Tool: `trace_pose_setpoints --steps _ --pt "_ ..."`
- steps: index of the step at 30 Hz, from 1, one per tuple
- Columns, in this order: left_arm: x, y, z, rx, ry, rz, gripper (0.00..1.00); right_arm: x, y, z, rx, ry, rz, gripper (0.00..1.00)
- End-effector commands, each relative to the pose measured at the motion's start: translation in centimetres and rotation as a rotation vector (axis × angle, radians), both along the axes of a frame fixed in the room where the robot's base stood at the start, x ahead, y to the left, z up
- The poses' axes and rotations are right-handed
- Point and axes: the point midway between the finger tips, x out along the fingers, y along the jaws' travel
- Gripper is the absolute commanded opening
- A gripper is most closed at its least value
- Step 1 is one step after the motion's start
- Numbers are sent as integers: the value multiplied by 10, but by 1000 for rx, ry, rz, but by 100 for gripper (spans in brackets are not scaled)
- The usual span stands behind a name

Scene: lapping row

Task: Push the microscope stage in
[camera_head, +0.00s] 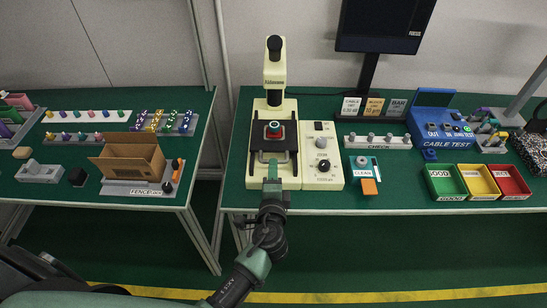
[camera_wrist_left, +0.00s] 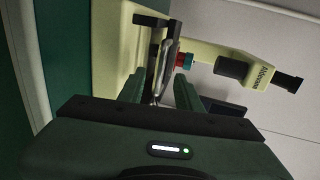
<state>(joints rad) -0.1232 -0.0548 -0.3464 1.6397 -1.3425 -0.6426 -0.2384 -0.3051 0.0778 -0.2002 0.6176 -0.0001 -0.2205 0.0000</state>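The cream microscope (camera_head: 274,75) stands on the green bench, and its side shows in the left wrist view (camera_wrist_left: 225,62). Its dark stage (camera_head: 289,140) carries a round red and dark part (camera_head: 273,130), with a pale metal handle (camera_head: 262,156) at the front edge. My left gripper (camera_head: 271,172) is at this handle, reaching from the bench's front. In the left wrist view its two fingers (camera_wrist_left: 161,92) stand apart, with the handle's metal bar (camera_wrist_left: 157,80) between them and visible gaps beside it. The gripper hides part of the handle in the head view. My right gripper is not in view.
A cream control box (camera_head: 322,160) with knobs stands right of the microscope. Further right are a blue cable tester (camera_head: 437,120) and green, yellow and red bins (camera_head: 447,196). A second bench with a cardboard box (camera_head: 125,162) is at left, across a gap.

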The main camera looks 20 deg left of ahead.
Motion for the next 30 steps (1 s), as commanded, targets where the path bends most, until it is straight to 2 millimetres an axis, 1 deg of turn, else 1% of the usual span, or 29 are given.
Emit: trace_pose_setpoints --steps 1,3,6,9,13,19,20,21,23,24,30 --pt "10 3 0 3 -1 -1 34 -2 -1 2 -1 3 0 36" --pt "20 6 -3 2 0 0 34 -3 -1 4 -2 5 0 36" --pt "33 9 -6 3 0 -1 34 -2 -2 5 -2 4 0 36" --pt "41 12 -9 2 1 0 34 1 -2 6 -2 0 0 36" --pt "46 13 -10 1 0 0 34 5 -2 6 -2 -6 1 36" --pt "46 14 -10 1 1 0 34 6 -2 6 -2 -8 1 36" --pt "46 14 -10 1 0 0 32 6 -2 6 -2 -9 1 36" --pt "46 13 -10 1 1 0 20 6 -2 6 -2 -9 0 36" --pt "46 14 -10 1 1 0 4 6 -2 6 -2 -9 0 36" --pt "46 13 -10 1 0 0 0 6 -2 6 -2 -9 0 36" --pt "46 13 -11 0 1 -1 0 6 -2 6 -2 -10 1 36"
